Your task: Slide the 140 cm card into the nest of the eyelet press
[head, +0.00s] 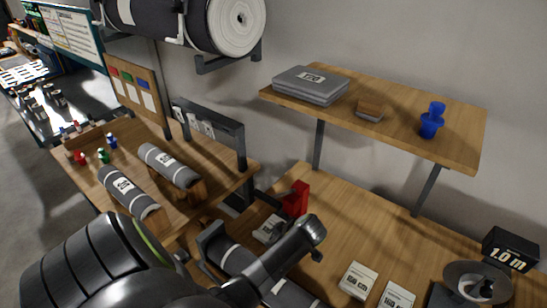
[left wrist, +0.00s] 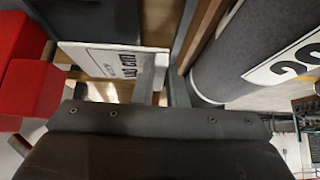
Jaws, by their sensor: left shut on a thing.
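The red eyelet press (head: 296,198) stands on the bench below the shelf, and its red parts show at the left edge of the left wrist view (left wrist: 30,80). A white card (head: 268,229) lies flat just in front of the press; in the left wrist view the card (left wrist: 112,60) shows upside-down printing ending in "cm". My left gripper (left wrist: 150,88) is shut on this card at its edge. I cannot tell whether the card's far edge is inside the nest. My right gripper is not in view.
A grey roll (head: 240,262) lies close beside the card and fills the right of the left wrist view. Other white cards (head: 358,280) lie on the bench to the right, near a black "1.0 m" display (head: 511,250). The shelf (head: 390,115) overhangs behind.

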